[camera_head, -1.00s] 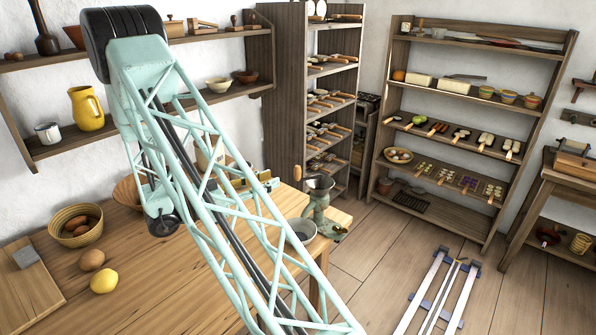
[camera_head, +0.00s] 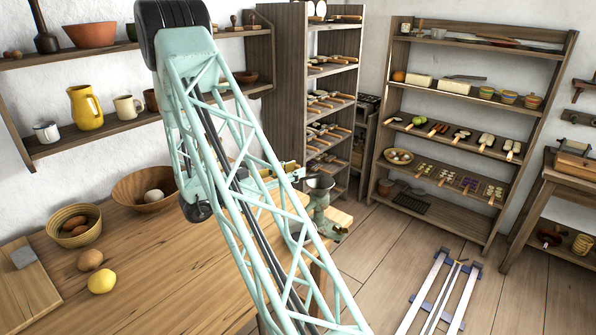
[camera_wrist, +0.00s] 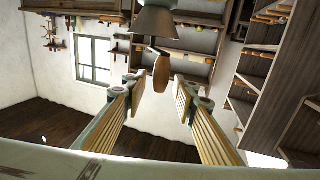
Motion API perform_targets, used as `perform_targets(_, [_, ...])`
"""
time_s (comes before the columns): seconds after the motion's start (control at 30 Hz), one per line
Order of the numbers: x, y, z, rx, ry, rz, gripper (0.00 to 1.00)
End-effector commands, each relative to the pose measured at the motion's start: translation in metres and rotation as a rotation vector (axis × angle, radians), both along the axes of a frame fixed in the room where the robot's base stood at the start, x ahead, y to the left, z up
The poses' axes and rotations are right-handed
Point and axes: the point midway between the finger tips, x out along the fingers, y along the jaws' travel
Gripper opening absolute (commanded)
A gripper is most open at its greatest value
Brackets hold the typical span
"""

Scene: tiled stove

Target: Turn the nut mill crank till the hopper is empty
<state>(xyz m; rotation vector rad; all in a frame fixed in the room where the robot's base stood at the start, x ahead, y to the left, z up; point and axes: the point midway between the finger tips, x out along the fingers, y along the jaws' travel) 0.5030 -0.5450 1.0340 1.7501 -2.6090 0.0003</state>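The green metal nut mill (camera_head: 319,205) stands at the right end of the wooden table (camera_head: 130,265). Its grey hopper (camera_head: 320,183) is on top; I cannot make out its contents. In the head view my gripper (camera_head: 290,168) is left of the hopper, largely behind my arm. The handle is not distinguishable there.
A grey bowl near the mill's foot is mostly hidden by my arm. Shelves (camera_head: 310,95) stand behind the mill.

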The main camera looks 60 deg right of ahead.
Motion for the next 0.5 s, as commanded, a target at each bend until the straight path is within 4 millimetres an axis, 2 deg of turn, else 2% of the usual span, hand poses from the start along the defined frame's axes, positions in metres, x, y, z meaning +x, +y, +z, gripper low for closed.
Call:
perform_targets(0.2, [-0.006, -0.015, 0.000, 0.000, 0.000, 0.000, 0.26])
perform_targets(0.5, [-0.008, -0.021, 0.000, 0.000, 0.000, 0.000, 0.26])
